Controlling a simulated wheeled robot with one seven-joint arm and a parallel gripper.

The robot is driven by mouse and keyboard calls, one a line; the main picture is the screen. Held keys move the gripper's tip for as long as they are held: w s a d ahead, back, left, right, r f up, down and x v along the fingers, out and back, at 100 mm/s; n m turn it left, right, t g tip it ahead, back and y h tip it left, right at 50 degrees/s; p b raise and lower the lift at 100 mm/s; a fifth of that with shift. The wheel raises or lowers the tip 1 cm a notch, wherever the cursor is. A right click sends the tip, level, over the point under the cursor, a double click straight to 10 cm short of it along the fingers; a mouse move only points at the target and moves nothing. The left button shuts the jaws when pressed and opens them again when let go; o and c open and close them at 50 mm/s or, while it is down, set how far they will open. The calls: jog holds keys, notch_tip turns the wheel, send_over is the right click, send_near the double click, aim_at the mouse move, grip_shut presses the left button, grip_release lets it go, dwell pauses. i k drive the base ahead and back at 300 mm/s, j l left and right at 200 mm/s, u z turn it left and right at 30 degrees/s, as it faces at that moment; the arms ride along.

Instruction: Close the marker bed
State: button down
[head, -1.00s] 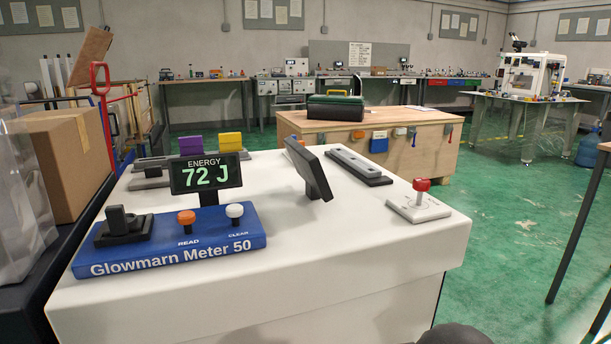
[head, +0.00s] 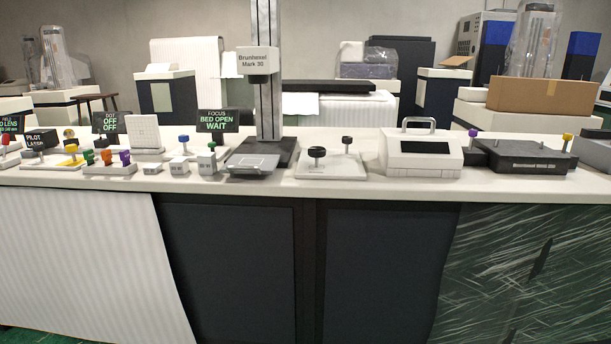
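The marker is a tall dark column with a pale head labelled "Brunhexel Mark 30" (head: 258,62). It stands on the white counter, left of the picture's middle. Its bed (head: 252,163) is a flat grey plate that sticks out at the front of the column's dark base, toward the counter's front edge. A small display (head: 218,121) left of the column reads "FOCUS", "BED OPEN" and "WAIT". My gripper is not in view.
Small grey blocks (head: 206,161) and coloured knobs crowd the left. The counter (head: 380,188) has a narrow clear front strip.

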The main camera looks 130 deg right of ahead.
aim_at(242, 163)
jog(key=z, duration=4.4)
